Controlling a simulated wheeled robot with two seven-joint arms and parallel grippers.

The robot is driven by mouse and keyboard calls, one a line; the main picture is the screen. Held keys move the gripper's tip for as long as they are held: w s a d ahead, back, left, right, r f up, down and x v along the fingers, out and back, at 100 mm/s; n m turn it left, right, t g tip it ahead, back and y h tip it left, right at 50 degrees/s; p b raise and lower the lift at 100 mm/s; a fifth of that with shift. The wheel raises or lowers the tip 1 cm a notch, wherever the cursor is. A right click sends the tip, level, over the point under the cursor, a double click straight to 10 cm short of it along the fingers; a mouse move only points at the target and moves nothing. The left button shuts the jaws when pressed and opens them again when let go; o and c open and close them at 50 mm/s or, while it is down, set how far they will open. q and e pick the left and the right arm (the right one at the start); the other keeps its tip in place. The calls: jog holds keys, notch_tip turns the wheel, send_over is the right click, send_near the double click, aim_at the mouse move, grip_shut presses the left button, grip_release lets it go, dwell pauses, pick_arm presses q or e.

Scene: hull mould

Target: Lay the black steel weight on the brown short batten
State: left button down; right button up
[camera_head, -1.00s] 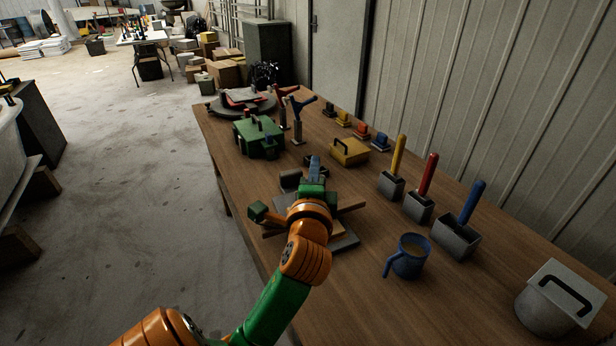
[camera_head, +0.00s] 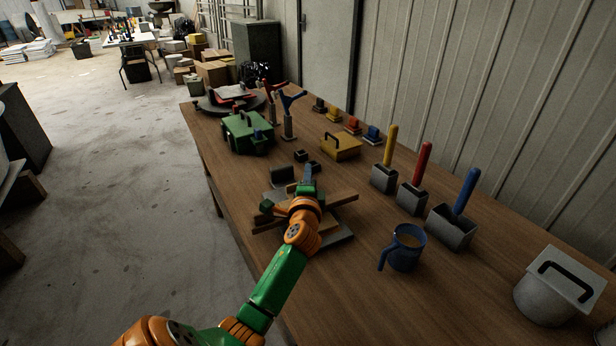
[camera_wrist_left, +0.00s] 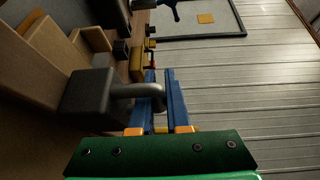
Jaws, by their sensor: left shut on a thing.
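My left gripper (camera_head: 307,178) is over the far side of a pile of wooden battens on the bench. In the left wrist view its blue fingers (camera_wrist_left: 157,103) are shut on the grey bent handle of the black steel weight (camera_wrist_left: 88,98). The weight is a dark block on the table side of the fingers, close to tan wood (camera_wrist_left: 35,60); I cannot tell whether they touch. In the head view my gripper and arm hide much of the weight and pile. A batten (camera_head: 338,198) shows there; I cannot tell which is the brown short one. My right gripper is not in view.
A dark grey block (camera_head: 283,175) is left of my fingers. A blue mug (camera_head: 406,248) and grey holders with coloured handles are to the right. A green box (camera_head: 246,132) and a yellow box (camera_head: 341,146) stand farther back.

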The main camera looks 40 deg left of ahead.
pick_arm(q)
jog(key=c, duration=1.2)
grip_release()
jog(key=o, duration=0.3)
jog(key=shift+s+d, duration=0.1)
jog(key=shift+r, duration=0.15)
jog(key=v, duration=1.2)
